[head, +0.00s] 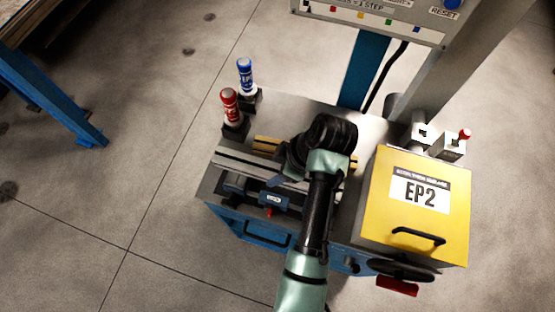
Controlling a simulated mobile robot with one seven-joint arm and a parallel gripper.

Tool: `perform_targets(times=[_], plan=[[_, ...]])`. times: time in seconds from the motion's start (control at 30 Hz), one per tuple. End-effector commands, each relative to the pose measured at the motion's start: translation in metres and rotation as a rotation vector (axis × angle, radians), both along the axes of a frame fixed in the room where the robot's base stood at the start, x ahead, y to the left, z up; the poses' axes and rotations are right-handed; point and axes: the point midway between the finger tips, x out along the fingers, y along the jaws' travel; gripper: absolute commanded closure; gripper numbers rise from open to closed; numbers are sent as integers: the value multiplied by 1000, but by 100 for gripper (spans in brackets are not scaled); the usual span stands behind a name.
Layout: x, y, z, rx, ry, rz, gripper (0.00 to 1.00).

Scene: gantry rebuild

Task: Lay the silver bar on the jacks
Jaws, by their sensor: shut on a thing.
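The silver bar (236,162) is a long pale metal bar. It lies slantwise over the left part of the bench, and its right part passes under my arm. My gripper (288,170) is at the bar, right of its visible left end, and is shut on it. The fingertips are largely hidden by my wrist. A brass-coloured bar or rail (267,144) runs behind the silver bar. A blue tool body with a pale label (272,199) sits just in front of it. I cannot tell which parts are the jacks, or whether the bar touches anything beneath it.
A red-topped bottle (230,108) and a blue-topped bottle (246,78) stand in dark holders at the back left. A yellow EP2 box (421,225) with a black handle fills the right side. A control panel (385,16) stands behind. Floor is open to the left.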

Motion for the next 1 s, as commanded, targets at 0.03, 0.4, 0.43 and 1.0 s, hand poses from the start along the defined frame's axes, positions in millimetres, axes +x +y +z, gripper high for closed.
perform_targets(times=[0.03,0.4,0.43,1.0], plan=[[1,0,-4,0,-3,0,100],[1,0,-38,0,-3,0,100],[1,0,-41,0,-3,0,100],[1,0,-56,0,-3,0,100]])
